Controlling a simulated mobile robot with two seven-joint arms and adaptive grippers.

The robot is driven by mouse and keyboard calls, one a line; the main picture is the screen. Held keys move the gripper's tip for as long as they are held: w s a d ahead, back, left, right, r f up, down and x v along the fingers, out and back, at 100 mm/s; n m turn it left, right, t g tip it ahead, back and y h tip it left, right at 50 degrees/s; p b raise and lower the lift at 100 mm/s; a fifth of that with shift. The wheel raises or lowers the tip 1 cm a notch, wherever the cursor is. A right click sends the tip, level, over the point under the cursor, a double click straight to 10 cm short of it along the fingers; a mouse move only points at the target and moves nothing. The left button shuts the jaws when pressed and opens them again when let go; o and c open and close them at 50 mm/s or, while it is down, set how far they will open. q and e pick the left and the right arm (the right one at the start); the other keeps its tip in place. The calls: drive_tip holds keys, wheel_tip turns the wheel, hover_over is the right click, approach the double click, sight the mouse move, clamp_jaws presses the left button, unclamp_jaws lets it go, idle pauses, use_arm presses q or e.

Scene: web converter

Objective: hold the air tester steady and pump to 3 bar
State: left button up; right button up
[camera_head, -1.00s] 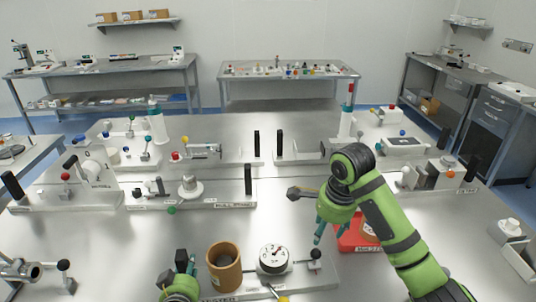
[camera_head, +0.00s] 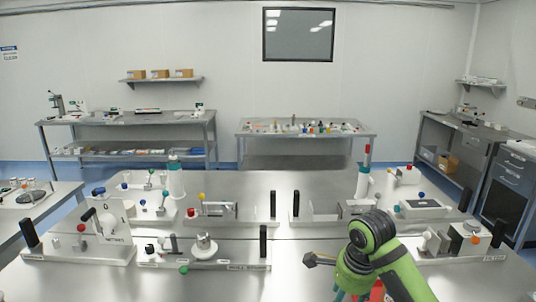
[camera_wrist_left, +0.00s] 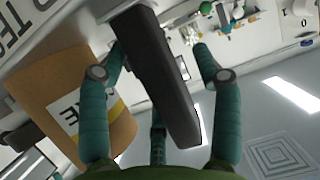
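In the left wrist view a black upright handle (camera_wrist_left: 160,75) stands between the teal fingers of my left gripper (camera_wrist_left: 158,65). The fingers are spread, with a clear gap on the right side of the handle. A brown cardboard core (camera_wrist_left: 70,95) with a printed label is close beside the left finger. A pale plate (camera_wrist_left: 38,25) with partly visible lettering, apparently the air tester's base, shows at the upper left. The tester's gauge is not in view.
In the head view a red box (camera_head: 377,290) shows partly beside my right gripper. Several white fixtures with black posts, such as the one at left centre (camera_head: 205,250), stand on the steel table (camera_head: 290,270). Benches line the back wall.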

use_arm(q)
drive_tip(key=v, duration=1.2)
